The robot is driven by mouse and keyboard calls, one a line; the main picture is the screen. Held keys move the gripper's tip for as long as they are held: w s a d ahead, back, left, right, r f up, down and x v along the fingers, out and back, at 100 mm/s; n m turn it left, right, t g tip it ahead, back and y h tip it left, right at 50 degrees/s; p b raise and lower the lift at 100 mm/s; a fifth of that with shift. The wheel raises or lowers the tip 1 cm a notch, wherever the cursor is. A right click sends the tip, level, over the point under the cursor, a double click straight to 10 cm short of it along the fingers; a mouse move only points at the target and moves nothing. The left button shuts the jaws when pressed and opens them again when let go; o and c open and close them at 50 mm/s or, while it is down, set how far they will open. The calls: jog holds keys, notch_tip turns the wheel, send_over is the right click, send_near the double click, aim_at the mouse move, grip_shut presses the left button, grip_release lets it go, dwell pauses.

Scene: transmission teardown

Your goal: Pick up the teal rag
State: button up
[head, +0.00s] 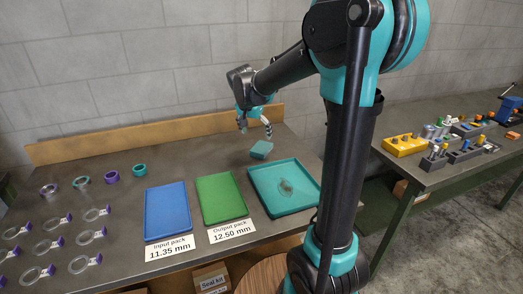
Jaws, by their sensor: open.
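The teal rag (261,149) lies as a small folded block on the grey workbench, behind the teal tray (258,176). My gripper (255,130) is above and slightly left of the rag, pointing down with its fingers apart. It appears empty and clear of the rag, though the exact gap is hard to tell from this view. The rag's top and front side are visible.
A green tray (203,181) and a blue tray (148,212) stand left of the teal tray. Several rings and gauges lie at the left. A wooden backboard (120,134) edges the bench's rear. A second bench (429,178) with parts stands right.

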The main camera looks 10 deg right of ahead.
aim_at(261, 147)
jog(key=x, duration=0.7)
jog(key=shift+w+d+f, duration=0.25)
jog(key=shift+d+f, duration=0.05)
jog(key=shift+d, duration=0.1)
jog(key=shift+w+d+f, duration=0.1)
jog(key=shift+w+f, duration=0.05)
jog(key=shift+f, duration=0.4)
jog(key=shift+f, duration=0.25)
jog(key=c, duration=1.2)
jog(key=shift+r, duration=0.15)
notch_tip(261, 147, up, 20)
jog(key=shift+r, duration=0.1)
